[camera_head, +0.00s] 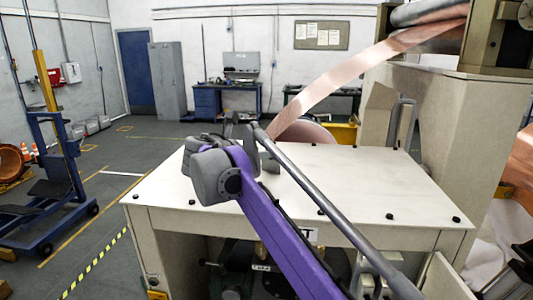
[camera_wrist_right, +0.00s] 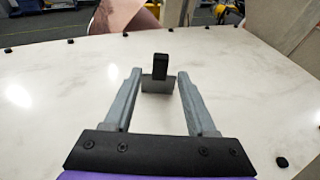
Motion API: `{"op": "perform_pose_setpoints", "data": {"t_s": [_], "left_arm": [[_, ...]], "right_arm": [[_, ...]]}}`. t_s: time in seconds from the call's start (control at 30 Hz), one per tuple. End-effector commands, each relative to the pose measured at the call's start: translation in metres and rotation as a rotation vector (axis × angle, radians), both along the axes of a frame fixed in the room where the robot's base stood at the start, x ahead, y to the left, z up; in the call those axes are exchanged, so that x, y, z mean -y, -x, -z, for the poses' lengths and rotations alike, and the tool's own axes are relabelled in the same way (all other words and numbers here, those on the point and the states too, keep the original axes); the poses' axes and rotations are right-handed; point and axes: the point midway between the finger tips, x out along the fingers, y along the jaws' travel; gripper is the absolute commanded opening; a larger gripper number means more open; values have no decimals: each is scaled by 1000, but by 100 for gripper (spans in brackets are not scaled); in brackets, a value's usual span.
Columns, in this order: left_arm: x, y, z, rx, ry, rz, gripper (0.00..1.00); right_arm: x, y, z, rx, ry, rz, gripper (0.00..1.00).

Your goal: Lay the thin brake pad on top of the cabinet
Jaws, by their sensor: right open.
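The thin brake pad (camera_wrist_right: 159,84), a small grey plate with a dark block on it, appears to rest on the cabinet's pale top (camera_wrist_right: 60,85) in the right wrist view. My right gripper (camera_wrist_right: 158,73) is open. Its two grey fingers reach over the cabinet top, with the pad between and just past their tips; I see gaps on both sides. In the head view the cabinet (camera_head: 365,185) is in the middle, and my purple right arm mostly hides the gripper and the pad. My left gripper is not in view.
A copper foil strip (camera_head: 350,78) slopes down behind the cabinet from the machine (camera_head: 470,110) at right. Small black bolts line the top's edges. A blue lift (camera_head: 55,165) stands at left. The cabinet top is otherwise clear.

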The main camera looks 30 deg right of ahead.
Motion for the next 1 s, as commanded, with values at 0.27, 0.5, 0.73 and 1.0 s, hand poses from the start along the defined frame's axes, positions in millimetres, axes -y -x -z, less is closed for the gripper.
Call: {"op": "perform_pose_setpoints", "data": {"t_s": [0.27,0.5,0.73,1.0], "left_arm": [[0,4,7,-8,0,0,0],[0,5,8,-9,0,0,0],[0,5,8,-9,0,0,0],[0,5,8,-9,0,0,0]], "right_arm": [[-51,25,-16,-2,0,-5,57],[-68,35,-23,-2,0,-1,57],[-69,36,-24,-1,1,1,57],[-69,36,-24,-1,1,1,57]]}}
